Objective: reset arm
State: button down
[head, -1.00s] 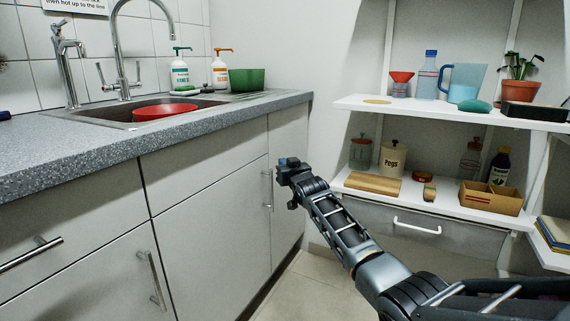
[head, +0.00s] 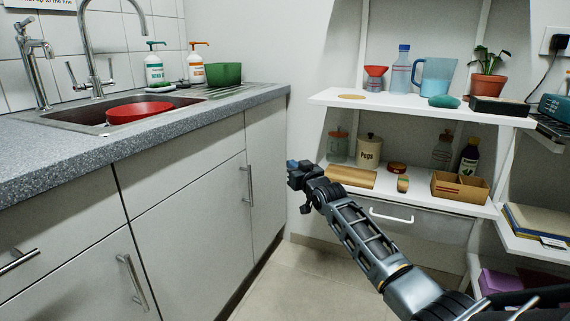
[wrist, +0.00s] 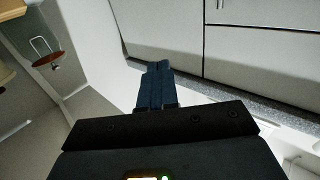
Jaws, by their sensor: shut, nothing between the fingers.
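My gripper (head: 292,164) is held out in front of the cabinets in the head view, left of the lower shelf. It is shut and holds nothing. In the wrist view its two blue fingers (wrist: 155,85) lie together, with the cabinet fronts and the counter edge beyond them. My arm reaches in from the lower right of the head view. The gripper touches nothing that I can see.
The grey counter (head: 60,160) with a red basin (head: 138,112) in the sink is at left. Shelves at right hold a blue jug (head: 434,77), a water bottle (head: 401,70), a Pegs jar (head: 369,151) and a cardboard box (head: 460,187). The floor (head: 305,285) between is clear.

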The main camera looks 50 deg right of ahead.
jog(key=shift+s, duration=0.25)
jog(key=s+a+f+y, duration=0.15)
jog(key=a+f, duration=0.25)
jog(key=a, duration=0.5)
jog(key=s+a+f, duration=0.3)
jog(key=a+f, duration=0.1)
jog(key=a, duration=0.5)
jog(key=s+a+f+y, duration=0.1)
jog(key=s+a+f, duration=0.2)
jog(key=a, duration=0.6)
jog(key=s+a+f+y, duration=0.1)
jog(key=s+a+f, duration=0.1)
jog(key=s+a, duration=0.7)
jog(key=s+a+f+y, duration=0.1)
jog(key=s+a+f, duration=0.1)
jog(key=s+a, duration=0.6)
jog(key=s+r+n+y, duration=0.15)
jog(key=s+r, duration=0.25)
jog(key=s, duration=0.5)
jog(key=s+r+n+g+y, duration=0.1)
jog(key=s+r+n, duration=0.15)
jog(key=s, duration=0.65)
jog(key=s+r+n+y, duration=0.1)
jog(key=s+r, duration=0.3)
jog(key=s, duration=0.4)
notch_tip(320, 180, up, 23)
jog(key=p, duration=2.2)
jog(key=shift+s+d+p, duration=0.3)
jog(key=shift+s+d, duration=0.05)
jog(key=shift+s, duration=0.05)
